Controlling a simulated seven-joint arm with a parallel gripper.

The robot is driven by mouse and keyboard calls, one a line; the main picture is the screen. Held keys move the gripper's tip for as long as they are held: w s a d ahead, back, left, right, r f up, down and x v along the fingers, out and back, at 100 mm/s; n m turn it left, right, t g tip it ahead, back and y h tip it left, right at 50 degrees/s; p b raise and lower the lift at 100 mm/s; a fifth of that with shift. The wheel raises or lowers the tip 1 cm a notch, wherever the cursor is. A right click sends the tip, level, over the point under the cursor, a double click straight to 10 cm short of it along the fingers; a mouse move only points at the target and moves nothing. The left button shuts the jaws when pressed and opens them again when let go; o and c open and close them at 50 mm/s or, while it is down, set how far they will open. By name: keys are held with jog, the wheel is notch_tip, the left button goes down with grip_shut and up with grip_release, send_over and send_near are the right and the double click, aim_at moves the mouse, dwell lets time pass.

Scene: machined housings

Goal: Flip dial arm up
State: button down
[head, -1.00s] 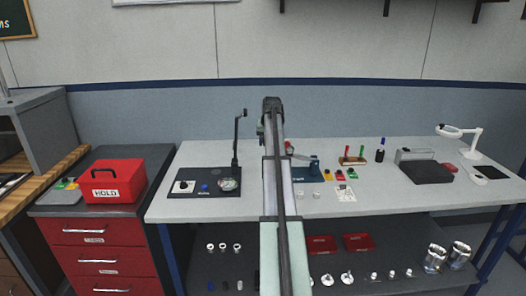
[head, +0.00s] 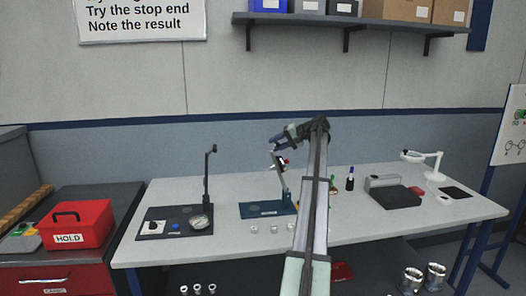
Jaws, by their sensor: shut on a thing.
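A dark blue stand (head: 266,210) sits at the middle of the bench. A slim grey dial arm (head: 281,183) rises from it, leaning up and to the left, with a small red and white part near its upper end. My gripper (head: 277,146) is at the top of this arm, shut on its upper end; the contact is small and partly unclear.
A red HOLD box (head: 76,226) stands on the left cabinet. Small round parts (head: 271,229) lie in front of the blue stand. A grey and black device (head: 393,195) and a white lamp (head: 427,163) stand at right. A shelf (head: 350,22) hangs above.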

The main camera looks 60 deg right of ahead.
jog(key=s+d+m+t+y, duration=0.1)
jog(key=s+d+t, duration=0.1)
jog(key=s+d, duration=0.5)
jog(key=shift+s+d+f+y, duration=0.15)
jog(key=shift+s+f+y, duration=0.25)
jog(key=shift+s+f, duration=0.05)
jog(key=c, duration=1.2)
grip_release()
jog(key=shift+f, duration=0.1)
jog(key=o, duration=0.4)
jog(key=shift+d, duration=0.1)
jog(key=shift+r, duration=0.25)
jog(key=shift+d+t, duration=0.1)
jog(key=shift+t, duration=0.2)
